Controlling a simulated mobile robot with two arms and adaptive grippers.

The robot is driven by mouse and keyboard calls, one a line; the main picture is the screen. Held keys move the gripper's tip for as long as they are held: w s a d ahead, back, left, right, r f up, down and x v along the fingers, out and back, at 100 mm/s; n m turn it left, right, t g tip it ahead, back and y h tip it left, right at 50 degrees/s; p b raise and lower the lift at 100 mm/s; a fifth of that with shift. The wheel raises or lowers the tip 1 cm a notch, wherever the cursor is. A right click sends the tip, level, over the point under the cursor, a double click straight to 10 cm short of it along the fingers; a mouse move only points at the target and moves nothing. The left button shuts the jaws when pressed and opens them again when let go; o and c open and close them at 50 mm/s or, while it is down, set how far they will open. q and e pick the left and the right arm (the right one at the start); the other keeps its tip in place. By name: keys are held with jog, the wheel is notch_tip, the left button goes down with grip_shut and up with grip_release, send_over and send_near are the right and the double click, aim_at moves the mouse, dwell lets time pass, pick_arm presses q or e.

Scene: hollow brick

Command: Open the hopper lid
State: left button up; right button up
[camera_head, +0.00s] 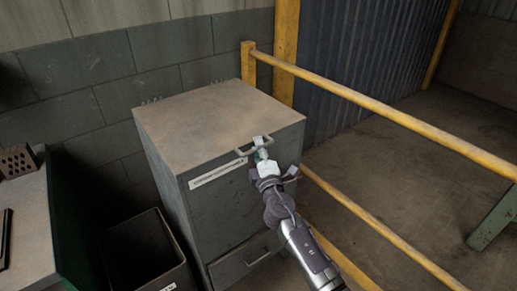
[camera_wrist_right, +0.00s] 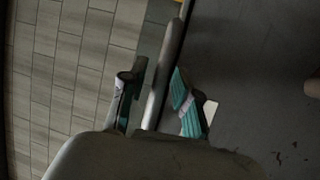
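The hopper is a grey metal cabinet with a worn brown-grey lid (camera_head: 215,120), which lies flat and closed on top. A bar handle (camera_head: 242,152) sits at the lid's front edge. My right gripper (camera_head: 261,147) is at this handle, with its fingertips over the bar. In the right wrist view, the two teal-padded fingers of my right gripper (camera_wrist_right: 158,100) stand apart, with a long bar (camera_wrist_right: 168,60) running between them. The bar is nearer the right-hand finger; I cannot tell whether they touch. My left gripper is not in view.
A yellow railing (camera_head: 400,127) runs close along the cabinet's right side. A dark open bin (camera_head: 145,250) stands at its left front. A table (camera_head: 28,225) with a hollow brick (camera_head: 17,161) is at the left. A block wall is behind.

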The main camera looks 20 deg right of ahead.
grip_shut()
jog(key=shift+r, duration=0.1)
